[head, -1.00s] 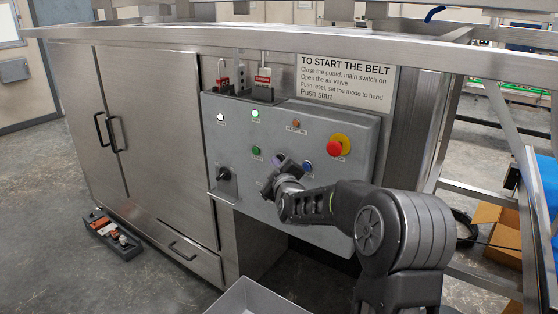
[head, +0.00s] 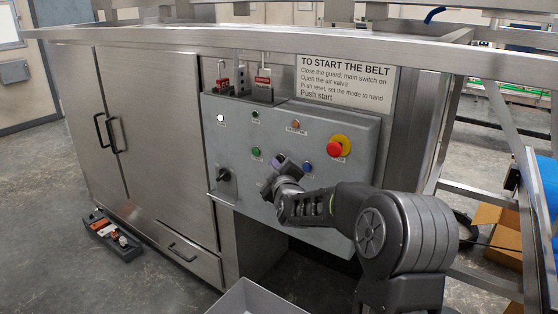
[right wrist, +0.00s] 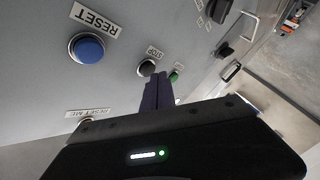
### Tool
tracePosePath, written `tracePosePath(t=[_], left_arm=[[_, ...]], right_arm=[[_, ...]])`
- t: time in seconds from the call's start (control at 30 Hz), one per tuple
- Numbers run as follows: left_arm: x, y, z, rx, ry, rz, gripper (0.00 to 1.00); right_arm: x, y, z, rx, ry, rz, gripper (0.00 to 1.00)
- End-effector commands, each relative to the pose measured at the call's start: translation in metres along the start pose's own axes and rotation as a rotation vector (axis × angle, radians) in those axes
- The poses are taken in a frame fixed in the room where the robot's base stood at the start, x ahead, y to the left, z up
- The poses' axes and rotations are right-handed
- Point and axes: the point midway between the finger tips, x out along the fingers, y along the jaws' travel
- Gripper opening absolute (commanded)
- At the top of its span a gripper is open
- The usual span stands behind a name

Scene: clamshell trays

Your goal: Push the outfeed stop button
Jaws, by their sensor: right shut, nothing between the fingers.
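The dark stop button (right wrist: 147,67), labelled STOP, shows in the right wrist view on the grey panel. In the head view my right gripper covers it. My right gripper (head: 279,161) is at the panel between the green and blue buttons. In the right wrist view its dark fingers (right wrist: 158,92) are shut and empty, their tips just beside or against the stop button; I cannot tell whether they touch it. My left gripper is not in view.
The control panel (head: 350,195) also carries a green button (head: 256,152), a blue RESET button (right wrist: 86,48), a red emergency button (head: 334,148) and a black rotary switch (head: 223,174). A white lamp (head: 220,118) is lit. A grey bin (head: 262,299) stands below.

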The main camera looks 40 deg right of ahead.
Motion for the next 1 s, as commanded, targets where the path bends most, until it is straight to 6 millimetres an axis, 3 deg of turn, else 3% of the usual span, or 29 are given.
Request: tracePosePath(t=[0.57,1.0], left_arm=[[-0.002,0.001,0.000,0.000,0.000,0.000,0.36],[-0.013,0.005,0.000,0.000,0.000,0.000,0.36]], right_arm=[[-0.007,-0.005,-0.006,0.000,0.002,-0.001,0.00],[-0.034,-0.024,-0.027,0.000,0.003,-0.001,0.00]])
